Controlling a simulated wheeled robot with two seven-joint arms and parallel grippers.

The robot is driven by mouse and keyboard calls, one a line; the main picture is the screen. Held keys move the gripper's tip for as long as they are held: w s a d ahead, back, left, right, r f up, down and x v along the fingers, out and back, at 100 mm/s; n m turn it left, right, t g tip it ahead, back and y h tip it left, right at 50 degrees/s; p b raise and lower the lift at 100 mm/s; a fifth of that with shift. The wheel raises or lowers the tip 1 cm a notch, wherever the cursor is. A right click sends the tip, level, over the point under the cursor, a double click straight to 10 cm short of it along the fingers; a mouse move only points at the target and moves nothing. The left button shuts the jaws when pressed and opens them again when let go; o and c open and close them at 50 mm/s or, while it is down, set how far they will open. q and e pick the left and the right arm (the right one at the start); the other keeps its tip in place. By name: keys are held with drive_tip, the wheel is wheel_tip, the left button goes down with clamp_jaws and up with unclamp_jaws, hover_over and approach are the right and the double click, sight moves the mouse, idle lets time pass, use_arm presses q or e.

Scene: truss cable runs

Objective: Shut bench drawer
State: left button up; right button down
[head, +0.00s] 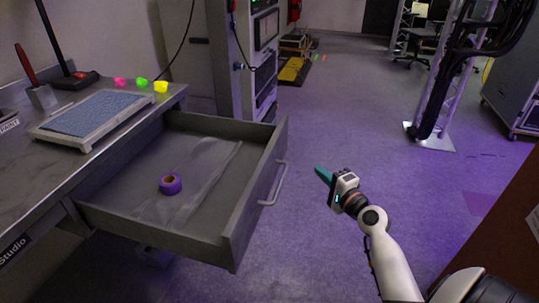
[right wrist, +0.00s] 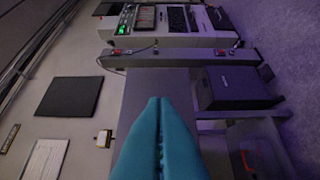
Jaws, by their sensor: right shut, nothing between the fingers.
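The bench drawer (head: 258,195) is pulled far out of the grey metal bench (head: 30,190) in the head view. Its front panel carries a bar handle (head: 275,186) on the right side. A purple tape roll (head: 171,184) lies inside the drawer. My right gripper (head: 319,170) is to the right of the handle and apart from it, with its teal fingers pointing towards the drawer front. In the right wrist view its fingers (right wrist: 160,102) are shut together and empty. My left gripper is not in view.
A framed blue-grey pad (head: 95,113) and small coloured pieces (head: 141,82) rest on the bench top. A tall equipment cabinet (head: 245,65) stands behind the drawer. A metal truss (head: 433,110) with black cables stands at the right. The floor (head: 330,110) between is clear.

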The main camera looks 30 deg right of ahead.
approach(282, 147)
drive_tip(key=w+d, duration=0.4)
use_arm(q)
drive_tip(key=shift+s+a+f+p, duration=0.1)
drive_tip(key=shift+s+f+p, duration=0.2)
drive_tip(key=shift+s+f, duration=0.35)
use_arm(e)
drive_tip(key=shift+w+a+f, duration=0.2)
drive_tip(key=shift+w+a, duration=1.05)
drive_tip(key=shift+w, duration=0.05)
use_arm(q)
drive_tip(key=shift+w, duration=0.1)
use_arm(e)
drive_tip(key=shift+w+a, duration=0.1)
